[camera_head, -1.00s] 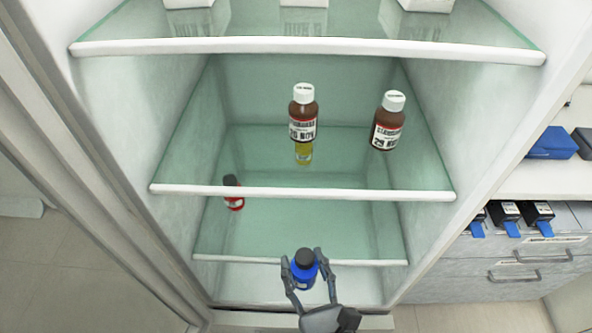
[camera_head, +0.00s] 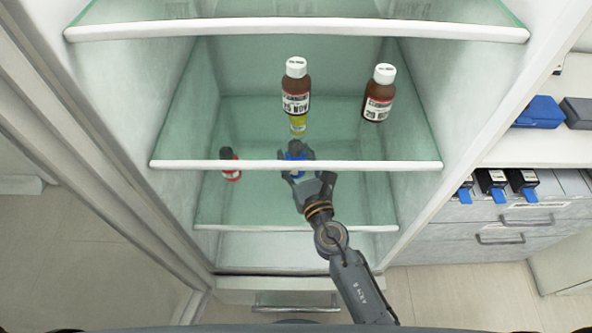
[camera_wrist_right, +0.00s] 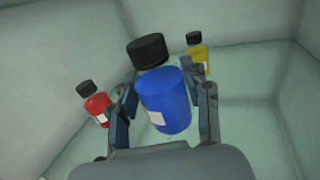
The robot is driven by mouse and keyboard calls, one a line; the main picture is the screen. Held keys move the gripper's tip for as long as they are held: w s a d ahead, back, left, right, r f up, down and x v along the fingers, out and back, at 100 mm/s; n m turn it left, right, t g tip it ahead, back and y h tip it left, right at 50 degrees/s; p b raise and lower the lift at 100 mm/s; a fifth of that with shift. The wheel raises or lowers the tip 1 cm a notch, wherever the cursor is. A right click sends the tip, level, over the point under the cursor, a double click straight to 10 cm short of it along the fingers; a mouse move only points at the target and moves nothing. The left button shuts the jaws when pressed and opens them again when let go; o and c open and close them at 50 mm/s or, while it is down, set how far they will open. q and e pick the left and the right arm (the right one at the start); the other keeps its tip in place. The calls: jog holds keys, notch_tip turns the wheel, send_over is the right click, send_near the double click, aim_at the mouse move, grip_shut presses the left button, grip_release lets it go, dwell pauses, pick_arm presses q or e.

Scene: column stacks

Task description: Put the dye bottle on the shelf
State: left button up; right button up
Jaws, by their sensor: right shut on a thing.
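The blue dye bottle (camera_head: 295,152) with a black cap is in my right gripper (camera_head: 298,168), inside the cabinet at the middle shelf's front edge in the head view. It seems to be below that glass shelf and partly hidden by its white edge. In the right wrist view, the blue bottle (camera_wrist_right: 168,102) stands slightly tilted between the two fingers of the right gripper (camera_wrist_right: 165,112). Whether its base touches the lower shelf (camera_head: 250,205) cannot be told. My left gripper is not in view.
A red bottle (camera_wrist_right: 97,104) is left of the gripper and a yellow bottle (camera_wrist_right: 196,60) is behind it to the right. Two brown bottles (camera_head: 296,88) (camera_head: 379,93) stand on the middle shelf (camera_head: 200,164). Side walls bound the space.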

jog(key=shift+s+f+b, duration=0.1)
jog(key=shift+f+b, duration=0.25)
jog(key=shift+f, duration=0.6)
notch_tip(320, 180, down, 3)
jog(key=b, duration=0.2)
jog(key=shift+f+b, duration=0.2)
jog(key=shift+b, duration=0.1)
jog(key=shift+f, duration=0.25)
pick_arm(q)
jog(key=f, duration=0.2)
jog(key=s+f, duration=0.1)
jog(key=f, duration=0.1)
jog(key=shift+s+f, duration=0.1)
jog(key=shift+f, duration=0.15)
pick_arm(e)
jog(key=shift+w, duration=0.2)
jog(key=shift+f, duration=0.2)
jog(key=o, duration=1.3)
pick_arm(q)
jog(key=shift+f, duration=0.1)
pick_arm(e)
jog(key=shift+r, duration=0.1)
